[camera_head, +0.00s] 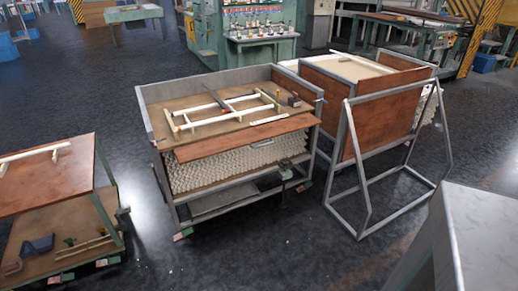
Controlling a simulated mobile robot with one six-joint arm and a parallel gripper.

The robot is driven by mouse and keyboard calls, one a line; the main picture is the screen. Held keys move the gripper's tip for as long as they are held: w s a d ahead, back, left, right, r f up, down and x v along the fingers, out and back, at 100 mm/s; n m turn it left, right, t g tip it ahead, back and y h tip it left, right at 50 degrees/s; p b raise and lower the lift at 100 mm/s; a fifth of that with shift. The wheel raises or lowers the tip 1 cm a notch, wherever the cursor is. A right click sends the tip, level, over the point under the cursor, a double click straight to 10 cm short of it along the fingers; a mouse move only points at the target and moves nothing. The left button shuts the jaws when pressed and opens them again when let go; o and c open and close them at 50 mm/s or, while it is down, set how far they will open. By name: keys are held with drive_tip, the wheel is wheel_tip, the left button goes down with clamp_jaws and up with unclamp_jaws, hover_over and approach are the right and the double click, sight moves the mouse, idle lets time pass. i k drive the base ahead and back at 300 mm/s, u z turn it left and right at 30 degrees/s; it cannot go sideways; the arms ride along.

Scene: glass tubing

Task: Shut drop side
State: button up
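A grey metal-framed cart stands in the middle of the head view. Its tray (160,123) has raised walls at the back and sides. The reddish-brown drop side (245,138) is down along the tray's front edge, leaving that front open. It looks folded outward, but its exact tilt is hard to tell. Pale tubes or rods (222,120) lie on the tray floor, with small dark items at the right. A stack of tube ends (235,166) fills the shelf below. My gripper is not in view.
An A-shaped metal frame with a brown panel (382,120) stands right of the cart. A low brown-topped cart (45,180) stands at left. A grey surface (485,240) fills the lower right corner. Dark floor (265,255) before the middle cart is clear.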

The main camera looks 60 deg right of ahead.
sight(188, 154)
drive_tip(key=z, duration=0.15)
drive_tip(key=i, duration=0.9)
drive_tip(key=u, duration=0.05)
